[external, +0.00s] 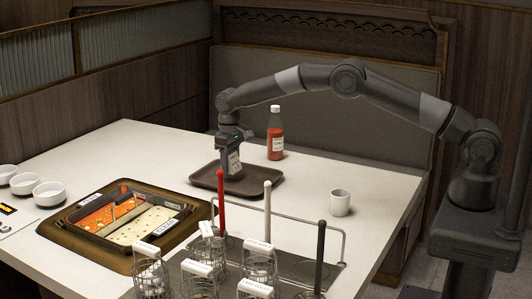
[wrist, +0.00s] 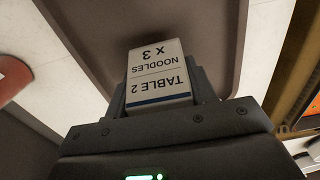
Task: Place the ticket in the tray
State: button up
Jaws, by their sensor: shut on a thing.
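The ticket (external: 235,163) is a white card held upright in my gripper (external: 232,156). In the wrist view the ticket (wrist: 159,72) reads "TABLE 2 NOODLES x 3", upside down, and sits between the fingers of my gripper (wrist: 160,95). The brown tray (external: 262,188) lies on the table behind the hotpot. My gripper points down over the tray, and the ticket's lower end is at or just above the tray floor; I cannot tell whether it touches. The tray (wrist: 100,30) also fills the middle of the wrist view.
A red sauce bottle (external: 276,140) stands just behind the tray, and a white cup (external: 340,203) stands to its right. A divided hotpot (external: 190,222) is in front left. A rack with wire baskets (external: 258,262) and upright handles stands in front. White bowls (external: 48,194) are at far left.

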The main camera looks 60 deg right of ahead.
aim_at(229, 171)
jog(key=shift+f, duration=1.5)
jog(key=shift+f, duration=0.1)
jog(key=o, duration=1)
jog(key=shift+c, duration=0.2)
